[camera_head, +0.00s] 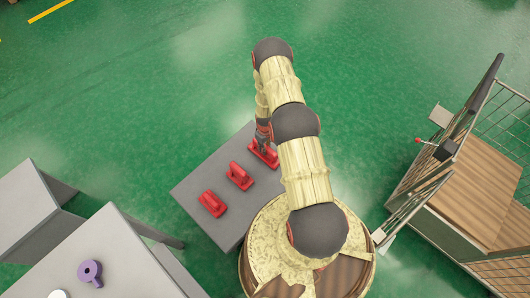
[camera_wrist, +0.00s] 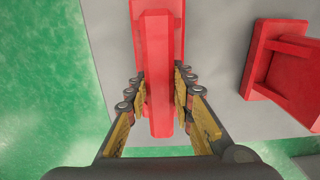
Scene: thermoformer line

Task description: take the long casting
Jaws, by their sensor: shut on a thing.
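Three red castings sit in a row on a grey table (camera_head: 190,185). The far one, the long casting (camera_head: 264,152), is at the table's upper corner, partly hidden by my arm. My gripper (camera_head: 264,138) is over it. In the wrist view the long red casting (camera_wrist: 157,60) lies between the two fingers of my gripper (camera_wrist: 160,103), which is shut on its raised bar. Whether it is lifted off the table I cannot tell. The middle casting (camera_head: 239,176) and the near casting (camera_head: 212,203) stand apart from it. Another red casting (camera_wrist: 285,70) shows at the right in the wrist view.
A larger grey table (camera_head: 120,255) at lower left bears a purple part (camera_head: 90,272) and a white round thing (camera_head: 58,294). A grey block (camera_head: 25,205) is at far left. A wire-sided cart (camera_head: 480,190) with wooden shelves stands at right. The green floor beyond is clear.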

